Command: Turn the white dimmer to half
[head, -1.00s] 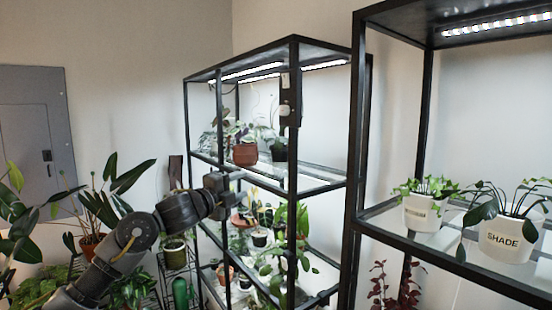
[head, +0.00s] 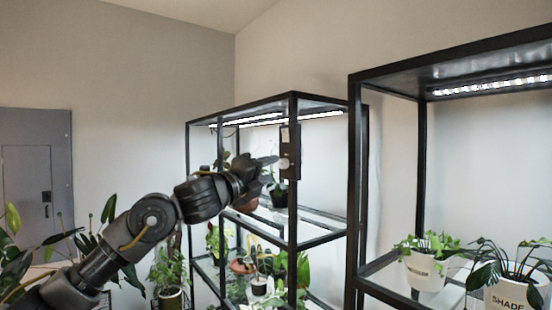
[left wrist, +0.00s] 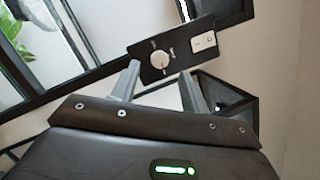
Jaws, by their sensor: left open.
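The white dimmer is a round knob (left wrist: 160,58) on a black plate (left wrist: 181,63). In the left wrist view it lies just beyond and between the two fingertips of my left gripper (left wrist: 159,74). The fingers are open, with a gap on either side of the knob; whether they reach its depth I cannot tell. Fine marks on the plate are too small to read. In the head view the knob (head: 284,163) shows on the plate (head: 291,140) on the shelf's front post, and my left gripper (head: 271,170) points at it from the left. My right gripper is not in view.
A small white rocker switch (left wrist: 203,41) sits beside the knob on the same plate. The black metal shelf (head: 320,240) carries potted plants behind the gripper. A second shelf (head: 395,290) with white pots stands at the right. A grey wall panel (head: 30,165) is at left.

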